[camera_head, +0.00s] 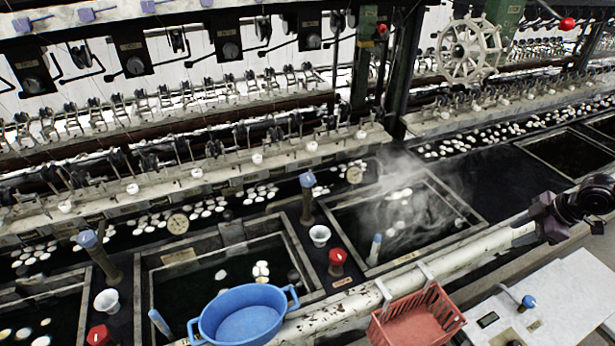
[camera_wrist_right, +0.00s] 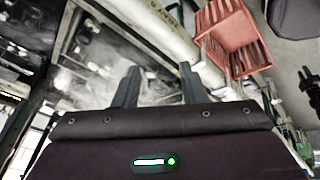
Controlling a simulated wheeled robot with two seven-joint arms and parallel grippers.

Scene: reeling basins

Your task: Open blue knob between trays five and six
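A blue knob (camera_head: 307,180) tops a dark upright post between the two nearer water basins, the left basin (camera_head: 140,275) and the steaming right basin (camera_head: 478,215). Another blue knob (camera_head: 87,239) tops a post at the far left. I cannot read tray numbers, nor tell whether either knob is open. My right gripper (camera_head: 548,218) is dark and sits at the right edge of the head view, right of the steaming basin and well apart from both knobs. In the right wrist view its two fingers (camera_wrist_right: 160,80) are spread with nothing between them. My left gripper is not in view.
A worn white pipe (camera_head: 350,302) runs along the front of the basins. A blue tub (camera_head: 245,318) and a red basket (camera_head: 418,318) are at it. Red knobs (camera_head: 337,257) and white cups (camera_head: 319,235) stand between basins. A white table (camera_head: 560,300) is at lower right.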

